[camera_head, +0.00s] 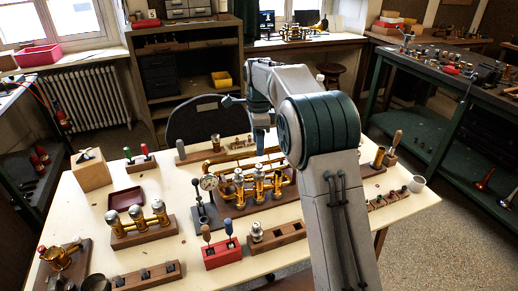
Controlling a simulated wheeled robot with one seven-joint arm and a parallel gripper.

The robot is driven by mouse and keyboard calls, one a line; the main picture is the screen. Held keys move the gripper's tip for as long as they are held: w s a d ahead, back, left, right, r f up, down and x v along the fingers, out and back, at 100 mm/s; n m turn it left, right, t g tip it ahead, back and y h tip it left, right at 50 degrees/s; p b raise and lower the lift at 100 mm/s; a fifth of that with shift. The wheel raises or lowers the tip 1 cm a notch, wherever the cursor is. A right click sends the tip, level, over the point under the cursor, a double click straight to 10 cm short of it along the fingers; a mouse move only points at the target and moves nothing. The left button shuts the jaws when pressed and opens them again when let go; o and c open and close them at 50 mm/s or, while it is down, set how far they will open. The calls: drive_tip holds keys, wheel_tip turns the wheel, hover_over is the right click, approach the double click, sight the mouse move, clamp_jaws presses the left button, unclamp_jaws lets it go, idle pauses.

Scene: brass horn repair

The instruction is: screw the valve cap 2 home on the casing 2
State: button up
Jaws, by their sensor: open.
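A brass horn valve block (258,198) stands on a wooden base near the middle of the table. It has three upright casings with silvery tops; the middle one, which I take as casing 2 (259,184), stands in front of my arm's end. I cannot pick out valve cap 2 for sure at this size. My arm reaches over the right of the table and bends down behind the valve block. My gripper (260,148) is small in view, above and behind the casings, with its fingertips hard to make out. It is open, and I see nothing held in it.
A round gauge (209,182) stands left of the block. A second valve set (140,224), a dark red tray (126,198), a red tool block (222,253) and a wooden holder (278,238) crowd the table. Bare tabletop shows at the left.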

sight(259, 165)
wheel_tip(259, 165, down, 12)
drive_tip(key=shift+w+d+f+n+t+b, duration=0.1)
drive_tip(key=shift+n+t+b, duration=0.25)
drive_tip(key=shift+n, duration=0.85)
drive_tip(key=shift+c, duration=0.3)
drive_tip(key=c, duration=1.1)
drive_tip(key=shift+m, duration=0.5)
drive_tip(key=o, duration=1.1)
drive_tip(key=shift+o, duration=0.2)
